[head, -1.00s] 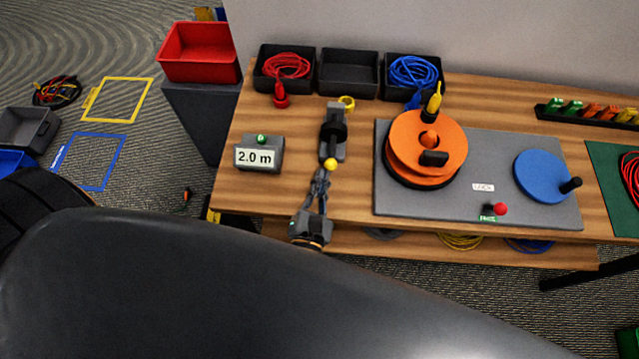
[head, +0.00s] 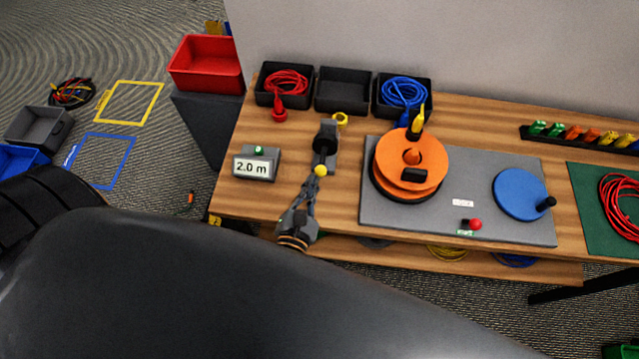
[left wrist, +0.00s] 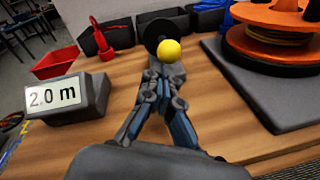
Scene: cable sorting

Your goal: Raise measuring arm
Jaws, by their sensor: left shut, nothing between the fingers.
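The knob also shows in the left wrist view (left wrist: 169,50). My left gripper (head: 315,183) is shut and empty, its fingertips right at the near side of the knob. I cannot tell whether they touch it. The arm behind the knob is mostly hidden. My right gripper is not in view.
A display (head: 256,165) reading 2.0 m stands left of the device. An orange reel (head: 411,158) and a blue disc (head: 521,194) sit on a grey board to the right. Black bins (head: 343,91) line the back. A red bin (head: 206,63) stands at the left.

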